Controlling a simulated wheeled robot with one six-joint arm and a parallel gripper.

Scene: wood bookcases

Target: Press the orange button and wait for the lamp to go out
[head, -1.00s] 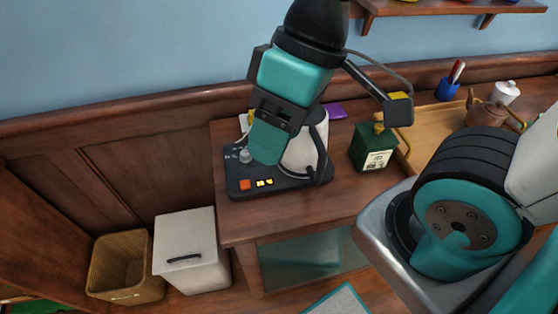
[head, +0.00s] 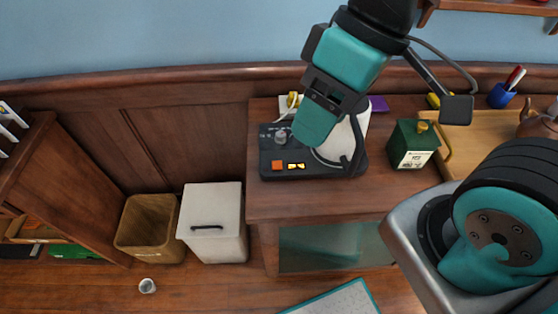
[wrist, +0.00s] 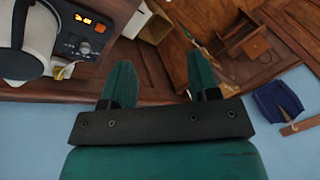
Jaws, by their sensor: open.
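In the wrist view the orange button (wrist: 100,28) and the glowing lamp (wrist: 84,19) show at the upper left, outside the fingers. My gripper (head: 316,122) hangs over the base and hides part of it in the head view. In the wrist view my gripper (wrist: 161,75) is open, with nothing between its fingers.
A white kettle (head: 340,138) stands on the base, right of my gripper. A green canister (head: 412,145) and a wooden tray (head: 480,130) lie further right. A white bin (head: 213,222) and a wicker basket (head: 148,227) stand on the floor left of the counter.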

